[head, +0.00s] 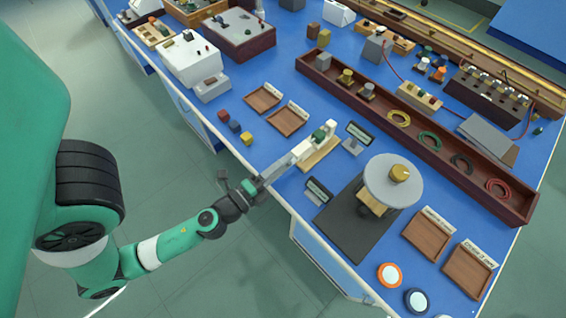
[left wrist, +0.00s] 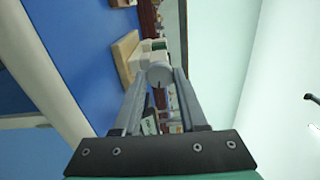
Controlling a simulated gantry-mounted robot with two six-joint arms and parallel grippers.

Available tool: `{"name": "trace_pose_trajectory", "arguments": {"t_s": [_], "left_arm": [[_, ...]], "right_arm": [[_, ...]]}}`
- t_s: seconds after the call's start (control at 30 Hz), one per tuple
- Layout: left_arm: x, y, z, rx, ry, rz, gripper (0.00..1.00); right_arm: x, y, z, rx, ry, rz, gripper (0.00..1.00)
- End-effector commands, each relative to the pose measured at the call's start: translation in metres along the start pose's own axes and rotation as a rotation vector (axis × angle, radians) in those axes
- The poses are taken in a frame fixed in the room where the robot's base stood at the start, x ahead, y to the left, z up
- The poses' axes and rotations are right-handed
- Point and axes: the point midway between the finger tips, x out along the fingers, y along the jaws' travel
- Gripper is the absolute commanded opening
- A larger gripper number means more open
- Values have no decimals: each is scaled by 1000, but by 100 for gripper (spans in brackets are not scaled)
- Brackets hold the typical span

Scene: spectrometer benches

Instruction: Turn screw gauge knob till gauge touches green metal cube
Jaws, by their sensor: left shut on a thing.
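The screw gauge (head: 305,149) is a pale, long device on a tan wooden base (head: 322,157) near the table's front edge. The green metal cube (head: 319,134) sits at its far end. A bit of green also shows beyond the knob in the left wrist view (left wrist: 157,45). My left gripper (head: 287,164) reaches in from the front edge, in line with the gauge. In the left wrist view its two fingers are shut on the round grey knob (left wrist: 159,73). Whether the gauge touches the cube is too small to tell. My right gripper is not in view.
Small displays (head: 359,134) and (head: 318,191) stand on either side of the gauge. Small red, blue and yellow cubes (head: 247,139) and wooden trays (head: 287,120) lie left of it. A round grey platform (head: 392,181) on a dark base stands to the right.

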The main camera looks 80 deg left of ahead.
Motion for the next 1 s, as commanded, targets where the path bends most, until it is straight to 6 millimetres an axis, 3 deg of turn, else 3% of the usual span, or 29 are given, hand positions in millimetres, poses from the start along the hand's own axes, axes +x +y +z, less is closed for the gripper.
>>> {"name": "trace_pose_trajectory", "arguments": {"t_s": [1.0], "left_arm": [[0,0,0,963,1,1,0]], "right_arm": [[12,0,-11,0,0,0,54]]}}
